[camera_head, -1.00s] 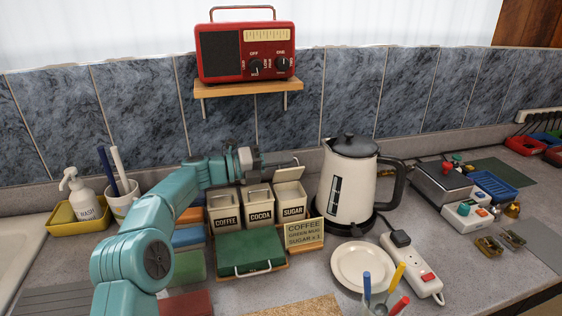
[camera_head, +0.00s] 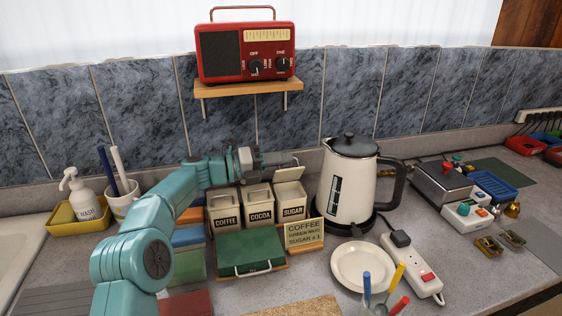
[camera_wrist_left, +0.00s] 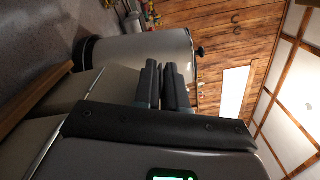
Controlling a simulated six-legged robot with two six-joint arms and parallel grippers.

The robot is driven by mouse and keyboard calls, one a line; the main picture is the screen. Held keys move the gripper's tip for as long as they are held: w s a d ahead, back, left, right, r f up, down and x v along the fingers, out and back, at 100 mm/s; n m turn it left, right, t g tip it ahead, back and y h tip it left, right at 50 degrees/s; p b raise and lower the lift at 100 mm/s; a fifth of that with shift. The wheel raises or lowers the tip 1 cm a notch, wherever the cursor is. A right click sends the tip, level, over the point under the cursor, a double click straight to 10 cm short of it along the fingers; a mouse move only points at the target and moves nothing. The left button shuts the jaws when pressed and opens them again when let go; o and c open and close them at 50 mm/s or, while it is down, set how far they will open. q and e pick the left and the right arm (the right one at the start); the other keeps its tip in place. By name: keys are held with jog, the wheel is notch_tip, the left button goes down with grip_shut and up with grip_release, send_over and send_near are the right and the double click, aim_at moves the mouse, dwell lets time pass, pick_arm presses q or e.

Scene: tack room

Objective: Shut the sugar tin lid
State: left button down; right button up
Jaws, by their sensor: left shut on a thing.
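The sugar tin (camera_head: 292,207) is cream with a black SUGAR label. It stands at the right end of a row of three tins. Its cream lid (camera_head: 290,174) is tilted up at the back, not flat on the tin. My left gripper (camera_head: 291,160) reaches in from the left above the tins, shut on the lid near its raised edge. In the left wrist view, the gripper's dark fingers (camera_wrist_left: 163,85) are close together. The exact contact with the lid is hard to see. My right gripper is not in view.
The cocoa tin (camera_head: 260,206) and coffee tin (camera_head: 223,211) stand to the left. A cream kettle (camera_head: 347,185) stands close on the right. A recipe card (camera_head: 304,233) and green box (camera_head: 250,250) are in front. A shelf (camera_head: 245,88) with a red radio hangs above.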

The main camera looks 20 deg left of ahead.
pick_arm(q)
jog(key=shift+f, duration=0.1)
jog(key=shift+s+d+f+m, duration=0.1)
jog(key=shift+s+d+m, duration=0.25)
jog(key=shift+m, duration=0.35)
jog(key=shift+a, duration=0.1)
jog(key=c, duration=1.3)
grip_release()
jog(key=shift+s, duration=0.1)
jog(key=b+v, duration=0.1)
jog(key=v, duration=1.5)
jog(key=shift+s+a, duration=0.1)
jog(key=shift+s, duration=0.05)
